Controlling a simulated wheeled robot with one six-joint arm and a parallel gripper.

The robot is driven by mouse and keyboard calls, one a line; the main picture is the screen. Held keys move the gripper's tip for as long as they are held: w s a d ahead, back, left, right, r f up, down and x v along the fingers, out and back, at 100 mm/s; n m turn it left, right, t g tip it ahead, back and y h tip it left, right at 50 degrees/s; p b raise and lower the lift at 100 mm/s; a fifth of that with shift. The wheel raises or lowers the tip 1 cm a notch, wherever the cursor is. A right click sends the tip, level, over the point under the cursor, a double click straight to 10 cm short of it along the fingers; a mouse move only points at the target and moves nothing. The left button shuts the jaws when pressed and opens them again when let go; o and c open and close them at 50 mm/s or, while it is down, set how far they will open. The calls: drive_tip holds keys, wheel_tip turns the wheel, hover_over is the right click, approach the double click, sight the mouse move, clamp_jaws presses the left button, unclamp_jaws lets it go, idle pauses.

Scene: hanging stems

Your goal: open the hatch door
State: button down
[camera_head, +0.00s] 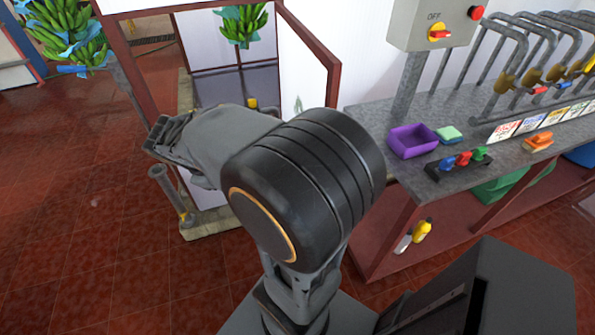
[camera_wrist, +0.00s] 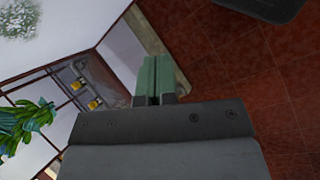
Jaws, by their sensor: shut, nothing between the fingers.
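The hatch door (camera_head: 307,62) is a white panel in a red-brown frame. In the head view it stands swung out at an angle on the right side of a booth with the same red-brown framing. A pale framed panel with a grey mark, probably this door, fills the upper left of the wrist view (camera_wrist: 55,28). My gripper (camera_head: 157,132) is in front of the booth, left of and lower than the door. In the wrist view its green fingers (camera_wrist: 153,82) are together and empty. My arm hides part of the booth's lower front.
Banana bunches hang at the left (camera_head: 65,30) and inside the booth (camera_head: 243,24). A grey post (camera_head: 172,195) stands beside the booth. A bench (camera_head: 370,130) on the right holds a purple tray (camera_head: 413,141) and, above it, a switch box (camera_head: 430,22). The red tiled floor at left is clear.

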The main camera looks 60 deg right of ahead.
drive_tip(key=w+d+f+n+g+h+b, duration=0.3)
drive_tip(key=d+f+g+h+b, duration=0.15)
drive_tip(key=d+f, duration=0.25)
drive_tip(key=w+d+f+n+g+h+b, duration=0.2)
drive_tip(key=d+f+n+g+h+b, duration=0.15)
drive_tip(key=d+f+b, duration=0.35)
drive_tip(key=r+p+x, duration=0.1)
drive_tip(key=x, duration=1.3)
drive_tip(key=shift+r+g, duration=0.3)
drive_tip(key=shift+r, duration=0.1)
drive_tip(key=shift+d+m, duration=0.15)
drive_tip(key=shift+m, duration=0.1)
